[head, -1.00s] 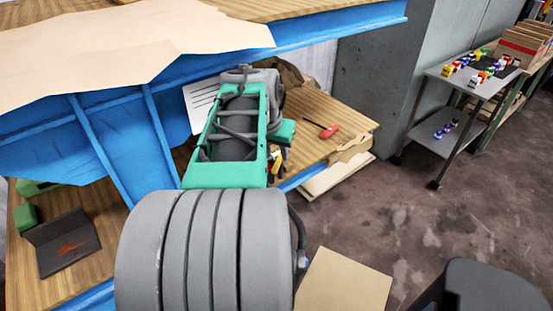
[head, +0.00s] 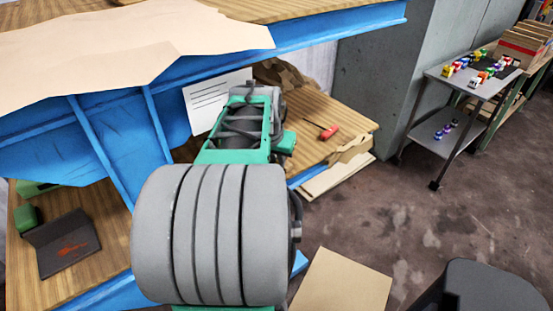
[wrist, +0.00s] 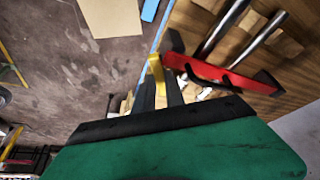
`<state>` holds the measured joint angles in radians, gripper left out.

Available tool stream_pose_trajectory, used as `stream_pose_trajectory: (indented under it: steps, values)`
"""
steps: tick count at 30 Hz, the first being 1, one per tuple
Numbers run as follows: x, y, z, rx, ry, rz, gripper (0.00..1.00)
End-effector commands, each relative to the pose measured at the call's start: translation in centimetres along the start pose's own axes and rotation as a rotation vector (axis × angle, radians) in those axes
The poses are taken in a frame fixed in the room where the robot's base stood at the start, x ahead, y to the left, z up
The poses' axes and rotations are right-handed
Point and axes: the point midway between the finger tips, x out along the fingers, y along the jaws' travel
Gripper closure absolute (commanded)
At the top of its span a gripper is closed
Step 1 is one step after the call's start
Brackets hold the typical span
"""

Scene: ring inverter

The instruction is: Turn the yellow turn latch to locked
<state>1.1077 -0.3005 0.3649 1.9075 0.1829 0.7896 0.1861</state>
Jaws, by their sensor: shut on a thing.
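In the wrist view, the yellow turn latch (wrist: 156,69) shows as a narrow, slightly bent yellow piece at the tips of my gripper (wrist: 158,88). The two dark fingers are shut on it. Its base and how far it is turned are hard to make out. In the head view my own arm hides the latch and the fingers.
A red bracket (wrist: 220,72) with metal rods is close to the right of the fingers, over wood. In the head view a red tool (head: 329,131) lies on the lower wooden shelf (head: 345,112). A blue-framed bench (head: 335,30) overhangs my arm. Open floor (head: 430,225) lies right.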

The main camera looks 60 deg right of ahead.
Motion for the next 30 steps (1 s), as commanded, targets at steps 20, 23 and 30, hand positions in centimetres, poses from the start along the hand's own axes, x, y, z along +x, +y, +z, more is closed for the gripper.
stream_pose_trajectory:
  steps: [20, 23, 30]
  values:
    - [0.1, -1.5, -0.2, 0.315, -0.001, 0.131, 1.00]
    - [0.1, -1.7, -0.3, 0.415, 0.000, 0.172, 1.00]
    - [0.1, -1.6, -0.4, 0.450, 0.001, 0.184, 1.00]
